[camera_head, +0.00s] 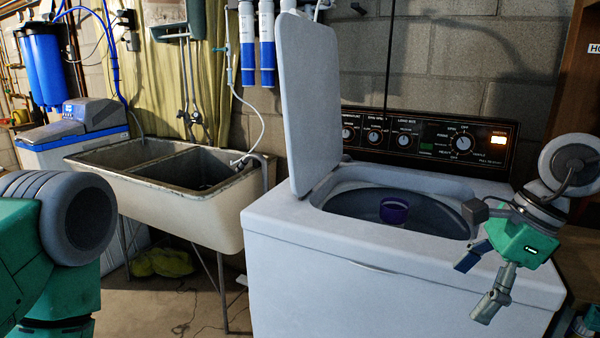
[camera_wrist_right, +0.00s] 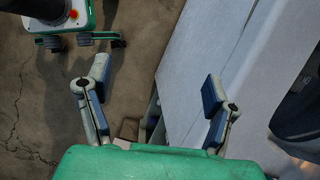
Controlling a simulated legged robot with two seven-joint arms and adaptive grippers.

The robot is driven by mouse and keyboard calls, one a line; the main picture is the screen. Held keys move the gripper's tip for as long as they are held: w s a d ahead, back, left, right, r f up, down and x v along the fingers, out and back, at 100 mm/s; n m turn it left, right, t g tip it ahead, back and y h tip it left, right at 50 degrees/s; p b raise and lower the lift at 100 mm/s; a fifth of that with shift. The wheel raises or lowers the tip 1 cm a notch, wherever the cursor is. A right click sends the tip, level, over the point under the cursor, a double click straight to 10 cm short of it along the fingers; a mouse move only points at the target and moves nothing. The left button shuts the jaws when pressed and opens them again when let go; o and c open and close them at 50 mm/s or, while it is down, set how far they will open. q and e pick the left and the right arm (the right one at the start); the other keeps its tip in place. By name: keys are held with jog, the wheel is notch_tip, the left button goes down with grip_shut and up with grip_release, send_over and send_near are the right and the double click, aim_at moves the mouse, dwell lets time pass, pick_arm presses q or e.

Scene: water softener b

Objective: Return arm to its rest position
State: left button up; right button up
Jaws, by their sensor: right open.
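My right gripper (camera_head: 477,284) is open and empty. It hangs in front of the white washing machine (camera_head: 340,295) at its right front edge. In the right wrist view the two fingers of this gripper (camera_wrist_right: 153,85) are spread wide, with concrete floor and the side of the white machine beyond them. Nothing is between the fingers. My left arm shows as green and grey links at the left of the head view; its gripper is out of frame.
The machine's lid (camera_head: 310,100) stands upright and open, with a purple agitator top (camera_head: 394,210) in the drum. A utility sink (camera_head: 190,210) stands left of the machine. A water softener (camera_head: 75,135) and blue filter housings (camera_head: 45,65) are farther left.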

jog(key=s+d+f+n+t+h, duration=0.15)
jog(key=d+f+n+h, duration=0.25)
jog(key=f, duration=0.7)
jog(key=s+d+f+n+g+h, duration=0.1)
jog(key=s+d+f+n+h, duration=0.25)
jog(key=f, duration=0.75)
jog(key=s+a+f+n+y, duration=0.1)
jog(key=s+a+f+n, duration=0.1)
jog(key=s+f+n, duration=0.4)
jog(key=s+a+f+n+y, duration=0.2)
jog(key=s+f+n, duration=0.4)
jog(key=s, duration=0.5)
jog(key=shift+s+f+n+g, duration=0.25)
jog(key=shift+f+n+g, duration=0.15)
jog(key=shift+n, duration=0.55)
jog(key=shift+w+y, duration=0.15)
jog(key=shift+y, duration=0.1)
